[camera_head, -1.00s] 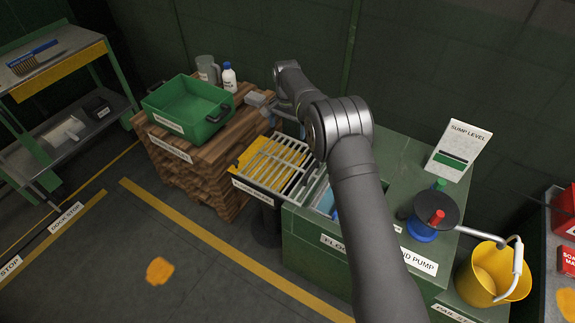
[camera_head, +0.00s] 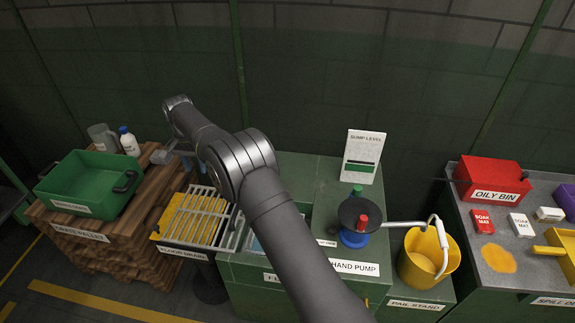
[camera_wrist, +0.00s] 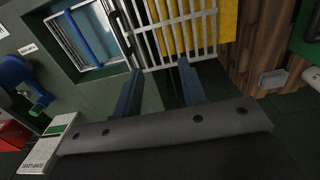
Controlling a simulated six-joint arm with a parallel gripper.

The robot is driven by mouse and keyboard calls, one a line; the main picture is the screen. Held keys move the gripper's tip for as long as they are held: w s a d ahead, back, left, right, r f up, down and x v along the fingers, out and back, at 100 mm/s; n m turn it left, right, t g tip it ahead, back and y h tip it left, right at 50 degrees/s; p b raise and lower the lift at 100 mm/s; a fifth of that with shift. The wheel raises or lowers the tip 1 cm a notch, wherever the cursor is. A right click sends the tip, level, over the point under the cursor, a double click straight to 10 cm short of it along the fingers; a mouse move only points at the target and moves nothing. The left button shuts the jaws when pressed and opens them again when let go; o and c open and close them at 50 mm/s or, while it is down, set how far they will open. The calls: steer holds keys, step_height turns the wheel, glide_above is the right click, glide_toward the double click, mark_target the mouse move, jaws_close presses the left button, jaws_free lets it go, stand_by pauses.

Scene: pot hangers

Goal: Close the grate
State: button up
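My gripper (camera_head: 168,152) is beyond the grate's far end, beside the crate pallet. In the wrist view my two fingers (camera_wrist: 160,82) are apart with nothing between them, and the grate's end shows just past their tips. I cannot tell whether a finger touches it. My arm hides part of the grate's right side in the head view.
A green crate (camera_head: 92,183) stands on the wooden pallet (camera_head: 128,238) at left, with a jug and a white bottle (camera_head: 129,142) behind it. At right are the hand pump (camera_head: 354,238), the sump level sign (camera_head: 362,157) and a yellow pail (camera_head: 425,262).

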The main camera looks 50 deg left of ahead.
steer(key=shift+f, duration=0.1)
steer(key=c, duration=0.3)
steer(key=shift+f+n, duration=0.35)
steer(key=shift+n, duration=0.15)
steer(key=c, duration=0.4)
steer(key=d+f+n, duration=0.1)
steer(key=f+n, duration=0.2)
steer(key=n, duration=0.1)
steer(key=f+n+t+h, duration=0.1)
steer(key=f+n, duration=0.3)
steer(key=s+d+f+n+h, duration=0.1)
steer(key=f+n, duration=0.2)
steer(key=n, duration=0.1)
steer(key=shift+d+f+n, duration=0.15)
steer(key=shift+d+n, duration=0.2)
steer(key=shift+n, duration=0.05)
jaws_close()
steer(key=n, duration=0.2)
glide_toward(219, 225)
steer(key=shift+t, duration=0.3)
steer(key=x, duration=0.5)
steer(key=shift+s, duration=0.3)
steer(key=shift+w+d+f, duration=0.15)
steer(key=shift+w+d, duration=0.15)
steer(key=shift+d, duration=0.2)
steer(key=shift+w+d+f, duration=0.15)
steer(key=shift+w+d, duration=0.15)
steer(key=shift+d, duration=0.2)
steer(key=shift+w+d, duration=0.55)
steer(key=shift+d, duration=0.25)
